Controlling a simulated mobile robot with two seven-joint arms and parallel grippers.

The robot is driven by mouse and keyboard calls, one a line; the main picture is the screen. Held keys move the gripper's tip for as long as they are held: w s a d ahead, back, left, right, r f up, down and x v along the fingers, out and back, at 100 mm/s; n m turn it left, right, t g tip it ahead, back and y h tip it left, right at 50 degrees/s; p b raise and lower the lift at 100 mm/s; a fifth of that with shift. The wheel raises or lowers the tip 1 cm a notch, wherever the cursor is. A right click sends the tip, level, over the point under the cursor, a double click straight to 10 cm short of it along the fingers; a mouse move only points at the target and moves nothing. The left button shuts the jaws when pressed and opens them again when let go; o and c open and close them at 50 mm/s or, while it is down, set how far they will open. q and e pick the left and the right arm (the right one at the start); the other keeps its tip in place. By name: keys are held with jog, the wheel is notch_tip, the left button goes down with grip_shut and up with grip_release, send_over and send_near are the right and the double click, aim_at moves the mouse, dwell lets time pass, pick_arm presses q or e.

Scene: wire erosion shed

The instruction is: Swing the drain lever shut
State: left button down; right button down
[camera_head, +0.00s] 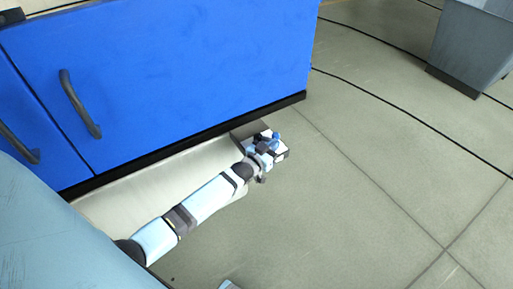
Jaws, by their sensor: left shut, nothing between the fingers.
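The drain lever seems to be the small blue part (276,136) low by the blue cabinet's right end, on or beside a dark and white block (247,130) near the floor. It is small in the picture, and its angle cannot be told. My left gripper (265,149) is at this part, shut with nothing between the fingers. It overlaps the part in the picture, and I cannot tell whether they touch. My left wrist hides some of the block. My right gripper is not in view.
A blue cabinet (190,60) with dark handles stands behind my left arm. Black cables (400,112) run across the tiled floor (370,210) on the right. A grey bin (470,45) stands at the top right.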

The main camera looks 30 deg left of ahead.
pick_arm(q)
jog(key=shift+w+d, duration=0.1)
jog(key=shift+w, duration=0.25)
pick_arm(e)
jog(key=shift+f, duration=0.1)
pick_arm(q)
jog(key=shift+r, duration=0.1)
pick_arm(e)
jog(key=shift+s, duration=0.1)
pick_arm(q)
jog(key=shift+w+r, duration=0.1)
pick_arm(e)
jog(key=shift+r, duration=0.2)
